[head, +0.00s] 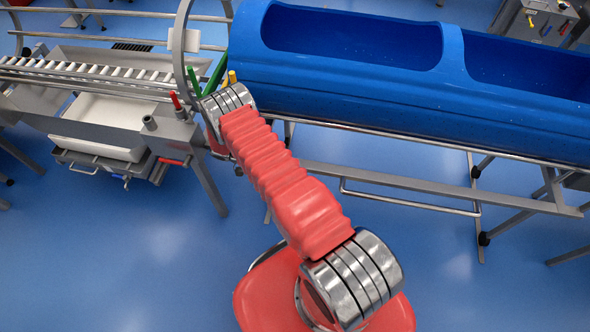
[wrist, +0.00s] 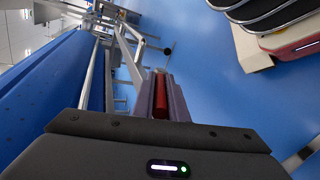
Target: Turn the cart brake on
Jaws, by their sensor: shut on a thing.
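The cart carries a long blue tub (head: 400,105) on a grey metal frame (head: 400,185) across the upper right of the head view. The tub's blue side (wrist: 40,105) also runs along the left of the wrist view. My gripper (wrist: 161,78) is shut on a red handle (wrist: 160,96) in the wrist view, which I take to be the cart's brake handle. The handle lies between the two narrow jaws. In the head view my gripper and this handle are hidden behind my red arm. Whether the brake is on cannot be told.
A steel roller conveyor (head: 85,75) with a white tray and a short red lever (head: 175,100) stands at the left. A round metal hoop (head: 178,45) and a green bar (head: 215,75) stand near my wrist. The blue floor (head: 110,260) in front is clear.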

